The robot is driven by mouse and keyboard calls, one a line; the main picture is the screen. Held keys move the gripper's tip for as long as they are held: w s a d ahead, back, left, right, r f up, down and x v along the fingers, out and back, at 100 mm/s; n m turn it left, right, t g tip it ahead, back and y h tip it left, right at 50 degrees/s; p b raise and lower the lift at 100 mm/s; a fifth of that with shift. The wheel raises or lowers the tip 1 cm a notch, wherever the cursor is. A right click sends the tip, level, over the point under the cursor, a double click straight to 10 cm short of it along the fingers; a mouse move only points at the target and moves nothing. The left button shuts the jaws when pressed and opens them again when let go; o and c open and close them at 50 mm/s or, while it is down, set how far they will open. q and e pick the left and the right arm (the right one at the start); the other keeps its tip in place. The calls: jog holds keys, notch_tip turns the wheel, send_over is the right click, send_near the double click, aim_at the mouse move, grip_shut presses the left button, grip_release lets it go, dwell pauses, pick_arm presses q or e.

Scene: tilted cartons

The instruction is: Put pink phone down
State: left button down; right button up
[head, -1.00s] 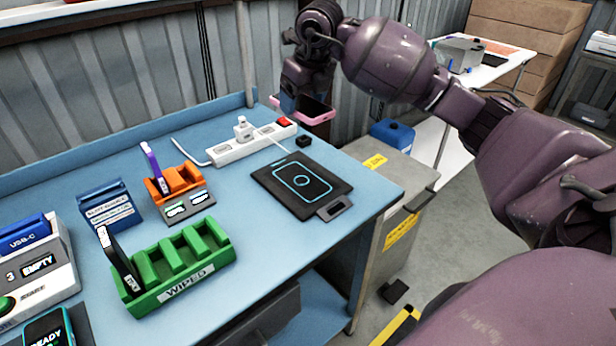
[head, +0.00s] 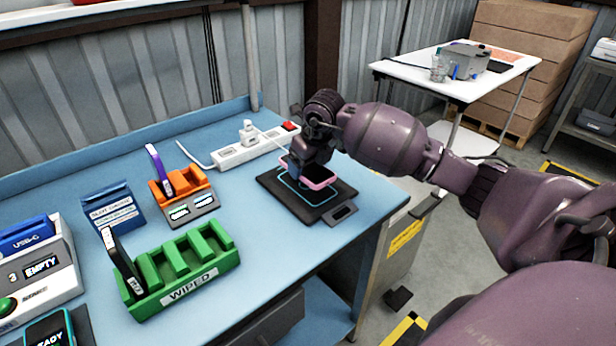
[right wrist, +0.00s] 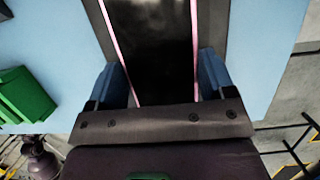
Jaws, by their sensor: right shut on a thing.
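The pink phone (head: 319,179) is in my right gripper (head: 312,160), flat or nearly so, over the black pad (head: 284,206) with the cyan outline. In the right wrist view the phone's dark face with pink edges (right wrist: 150,55) lies between the two blue fingers of my right gripper (right wrist: 162,80), with the dark pad beyond it. The gripper is shut on the phone. I cannot tell whether the phone touches the pad or hovers just above it. My left gripper is not in view.
A white power strip (head: 235,156) with plugs and a cable lies behind the pad. An orange holder (head: 190,184) with a purple phone and a green WIPED rack (head: 178,280) stand to the left. The blue table's (head: 335,235) right edge is close to the pad.

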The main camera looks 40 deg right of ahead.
aim_at(310, 169)
jog(key=shift+f, duration=2.05)
jog(key=shift+f+b, duration=0.3)
jog(key=o, duration=1.1)
jog(key=shift+s, duration=0.1)
jog(key=shift+c, duration=0.2)
jog(key=shift+f, duration=0.1)
jog(key=shift+s+a+f, duration=0.1)
